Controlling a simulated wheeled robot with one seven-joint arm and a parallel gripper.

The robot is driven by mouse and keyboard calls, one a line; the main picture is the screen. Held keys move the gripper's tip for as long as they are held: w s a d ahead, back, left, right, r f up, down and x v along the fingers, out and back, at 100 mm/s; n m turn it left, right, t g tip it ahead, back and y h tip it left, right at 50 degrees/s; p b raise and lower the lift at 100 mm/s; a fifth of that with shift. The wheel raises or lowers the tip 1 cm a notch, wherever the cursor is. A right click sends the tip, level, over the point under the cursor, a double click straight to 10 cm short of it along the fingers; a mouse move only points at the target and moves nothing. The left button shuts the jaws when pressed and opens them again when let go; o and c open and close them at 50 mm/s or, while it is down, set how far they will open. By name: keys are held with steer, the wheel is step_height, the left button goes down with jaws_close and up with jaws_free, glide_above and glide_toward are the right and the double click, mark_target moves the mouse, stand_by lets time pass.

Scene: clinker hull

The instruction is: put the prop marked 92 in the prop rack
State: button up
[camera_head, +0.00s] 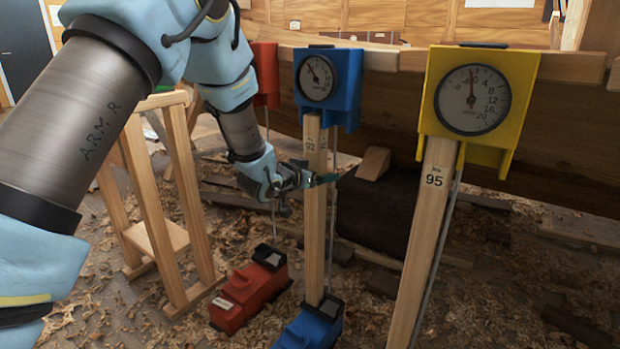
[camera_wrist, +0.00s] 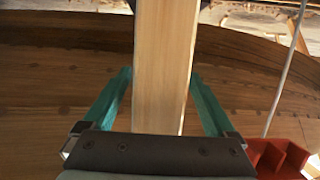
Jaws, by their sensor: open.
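A pale wooden prop (camera_head: 314,230) stands upright under a blue dial gauge (camera_head: 328,82), its foot at a blue base block (camera_head: 312,325). Its number label is too small to read surely. My gripper (camera_head: 318,180) is at this prop, a little below the label. In the wrist view the prop (camera_wrist: 165,50) runs between the two green fingers of my open gripper (camera_wrist: 160,78), with a gap on each side. A wooden frame that looks like the prop rack (camera_head: 160,240) stands on the floor at the left, partly hidden by my arm.
A prop marked 95 (camera_head: 428,235) leans slightly under a yellow gauge (camera_head: 478,95) at the right. A red gauge (camera_head: 265,72) hangs at the left above a red block (camera_head: 249,290) on the floor. The planked hull (camera_head: 570,130) runs behind. Shavings and boards litter the floor.

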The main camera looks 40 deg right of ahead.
steer(key=shift+w+d+f, duration=0.2)
steer(key=shift+d, duration=0.45)
steer(key=shift+c, duration=0.3)
jaws_close()
steer(key=shift+r+p, duration=0.3)
steer(key=shift+r, duration=0.2)
stand_by(0.6)
steer(key=s+a, duration=0.2)
steer(key=a, duration=0.5)
steer(key=shift+a, duration=0.35)
stand_by(1.2)
steer(key=shift+r, duration=0.2)
